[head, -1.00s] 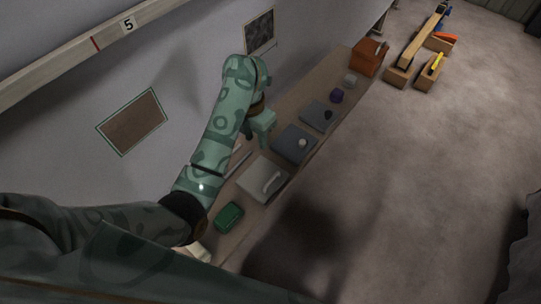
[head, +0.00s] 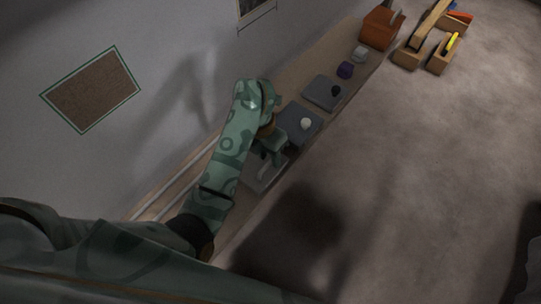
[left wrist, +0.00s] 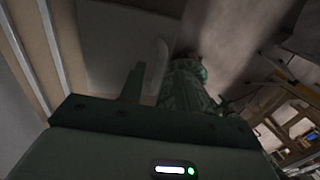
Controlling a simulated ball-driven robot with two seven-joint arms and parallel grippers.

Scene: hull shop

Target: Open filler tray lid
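Lidded trays stand in a row on the wall bench. The nearest one in the head view is a pale flat-lidded tray (head: 254,184) with a light bar handle; its lid looks flat and shut. In the left wrist view the pale lid (left wrist: 105,42) and its white handle (left wrist: 162,54) show ahead of the fingers. My left gripper (head: 271,156) is over this tray, close to the handle, empty and apparently open. It partly hides the tray. I cannot tell from any label which tray holds filler. My right gripper is not in view.
The wall is close on the left.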

